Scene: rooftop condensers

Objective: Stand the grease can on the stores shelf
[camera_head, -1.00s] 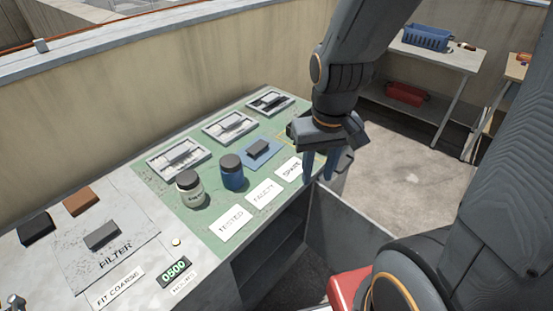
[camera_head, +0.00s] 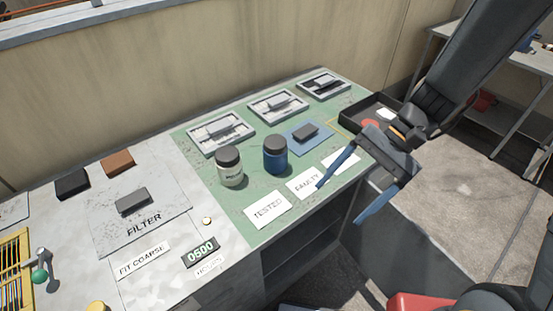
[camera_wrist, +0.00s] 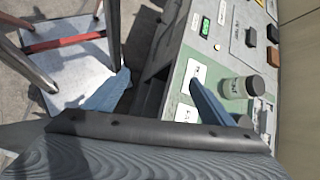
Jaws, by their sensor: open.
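Two lidded cans stand upright on the green mat (camera_head: 236,208). One is pale with a dark lid and a label too small to read (camera_head: 229,172); it also shows in the wrist view (camera_wrist: 232,89). The other is blue with a dark lid (camera_head: 275,160). I cannot tell by its label which is the grease can. My gripper (camera_head: 340,203) is open and empty, right of both cans, over the bench's front right edge. In the wrist view its blue fingers (camera_wrist: 159,77) are spread wide, one hiding part of the bench. No shelf is marked as the stores shelf; open shelving (camera_head: 310,240) shows under the bench.
Several grey framed trays (camera_head: 221,135) line the back of the mat. White cards (camera_head: 268,207) lie along its front, under and beside my fingers. A black tray (camera_head: 352,118) is at the right end. A filter plate (camera_head: 160,225) lies left. Racks stand beyond on the right.

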